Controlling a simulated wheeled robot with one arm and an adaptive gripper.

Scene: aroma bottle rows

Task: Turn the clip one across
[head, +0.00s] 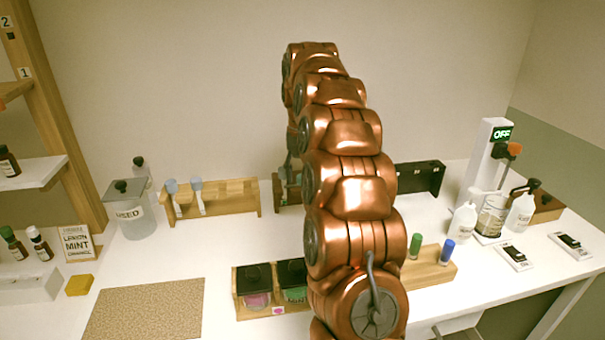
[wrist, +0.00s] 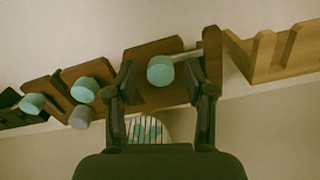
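My gripper (wrist: 162,92) is open in the wrist view, with its two dark fingers apart. Between the fingertips in the picture is a round teal knob (wrist: 160,70) at the end of a pale rod, in front of a brown wooden block (wrist: 143,53). I cannot tell whether a finger touches it. Further left are another teal knob (wrist: 84,90), a grey one (wrist: 81,117) and a third teal one (wrist: 32,103). A pale, striped, rounded thing (wrist: 145,130) shows low between the fingers. I cannot make out which part is the clip. In the head view my arm hides the gripper.
A light wooden rack (head: 237,196) holds blue-topped droppers. A black numbered rack (head: 422,178) stands right of my arm. A USED jar (head: 137,222) is at left; bottles and an OFF post (head: 490,150) are at right. A cork mat (head: 145,312) lies bare in front.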

